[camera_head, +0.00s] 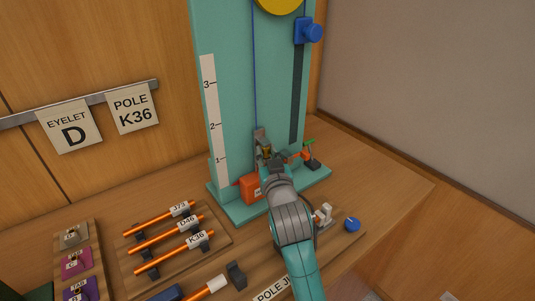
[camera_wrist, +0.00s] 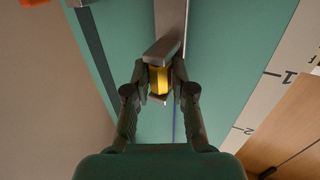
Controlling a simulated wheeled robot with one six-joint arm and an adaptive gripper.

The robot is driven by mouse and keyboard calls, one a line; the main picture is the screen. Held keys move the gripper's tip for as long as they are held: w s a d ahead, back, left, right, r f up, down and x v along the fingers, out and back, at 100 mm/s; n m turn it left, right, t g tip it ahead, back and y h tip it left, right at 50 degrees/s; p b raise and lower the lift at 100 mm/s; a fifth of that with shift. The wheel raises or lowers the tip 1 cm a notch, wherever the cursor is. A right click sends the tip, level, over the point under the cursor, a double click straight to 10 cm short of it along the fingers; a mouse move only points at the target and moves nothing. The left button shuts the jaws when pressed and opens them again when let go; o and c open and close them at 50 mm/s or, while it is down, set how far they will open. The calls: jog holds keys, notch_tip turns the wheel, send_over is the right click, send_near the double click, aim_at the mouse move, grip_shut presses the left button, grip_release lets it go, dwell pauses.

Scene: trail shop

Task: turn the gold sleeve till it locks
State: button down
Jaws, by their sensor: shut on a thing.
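The gold sleeve (camera_wrist: 158,79) shows in the wrist view between my two fingertips, on a grey metal piece (camera_wrist: 170,20) in front of the teal board. My gripper (camera_wrist: 160,88) is shut on the sleeve, one finger on each side. In the head view my gripper (camera_head: 265,155) is low on the teal board, by the lower end of the blue cord (camera_head: 254,80). My fingers hide part of the sleeve there. I cannot tell how far the sleeve is turned.
An orange block (camera_head: 250,188) stands beside my gripper on the teal base. A small orange and green item (camera_head: 308,155) is at right. Orange poles (camera_head: 165,240) lie on a rack at left. A blue knob (camera_head: 352,224) is at right on the table, with bare wood beyond.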

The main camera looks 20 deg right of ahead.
jog(key=shift+a+m+g+h, duration=0.1)
jog(key=shift+m+g+h, duration=0.2)
jog(key=shift+m+h, duration=0.75)
jog(key=shift+n+h, duration=0.25)
jog(key=c, duration=1)
grip_release()
jog(key=shift+o, duration=0.2)
jog(key=v, duration=1.2)
jog(key=shift+f, duration=0.1)
